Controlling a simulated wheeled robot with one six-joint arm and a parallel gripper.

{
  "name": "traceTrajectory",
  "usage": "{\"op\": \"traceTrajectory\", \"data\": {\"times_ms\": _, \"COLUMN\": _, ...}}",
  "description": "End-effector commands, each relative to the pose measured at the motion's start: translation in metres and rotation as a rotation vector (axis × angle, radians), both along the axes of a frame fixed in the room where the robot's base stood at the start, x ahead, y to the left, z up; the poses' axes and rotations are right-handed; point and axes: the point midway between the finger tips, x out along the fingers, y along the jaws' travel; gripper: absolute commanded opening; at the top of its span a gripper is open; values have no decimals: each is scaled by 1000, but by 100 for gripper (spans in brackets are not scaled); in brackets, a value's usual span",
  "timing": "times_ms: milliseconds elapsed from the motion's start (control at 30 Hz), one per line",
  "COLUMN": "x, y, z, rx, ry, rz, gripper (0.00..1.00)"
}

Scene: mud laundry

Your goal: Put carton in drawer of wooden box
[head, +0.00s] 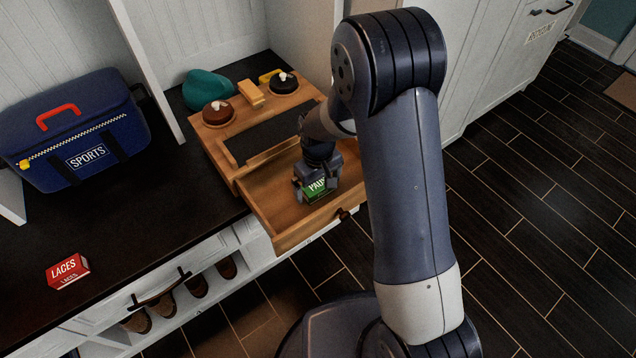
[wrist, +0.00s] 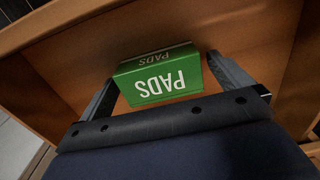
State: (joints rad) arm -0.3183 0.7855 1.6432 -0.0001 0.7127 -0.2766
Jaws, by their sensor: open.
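A green carton (head: 314,189) marked PADS is inside the open drawer (head: 266,198) of the wooden box (head: 219,146). My gripper (head: 317,178) reaches down into the drawer over the carton. In the wrist view the green carton (wrist: 159,78) lies between the two fingers of my gripper (wrist: 165,88), with its lettering upside down. The fingers are open, and a gap shows beside the carton. The wooden drawer wall (wrist: 60,22) runs across the top of that view. Whether the carton rests flat on the drawer floor is hard to tell.
A red LACES carton (head: 68,271) lies on the dark counter at the front left. A blue SPORTS bag (head: 75,130) stands behind it.

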Motion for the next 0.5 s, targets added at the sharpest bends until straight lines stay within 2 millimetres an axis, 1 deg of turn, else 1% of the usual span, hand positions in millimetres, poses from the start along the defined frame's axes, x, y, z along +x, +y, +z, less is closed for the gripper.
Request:
{"op": "traceTrajectory", "data": {"times_ms": 167, "x": 0, "y": 0, "z": 3, "rx": 0, "ry": 0, "rz": 0, "gripper": 98}}
{"op": "traceTrajectory", "data": {"times_ms": 267, "x": 1, "y": 0, "z": 12, "rx": 1, "ry": -3, "rz": 0, "gripper": 98}}
{"op": "traceTrajectory", "data": {"times_ms": 367, "x": 1, "y": 0, "z": 31, "rx": 2, "ry": -5, "rz": 0, "gripper": 98}}
{"op": "traceTrajectory", "data": {"times_ms": 500, "x": 1, "y": 0, "z": 63, "rx": 1, "ry": -5, "rz": 0, "gripper": 98}}
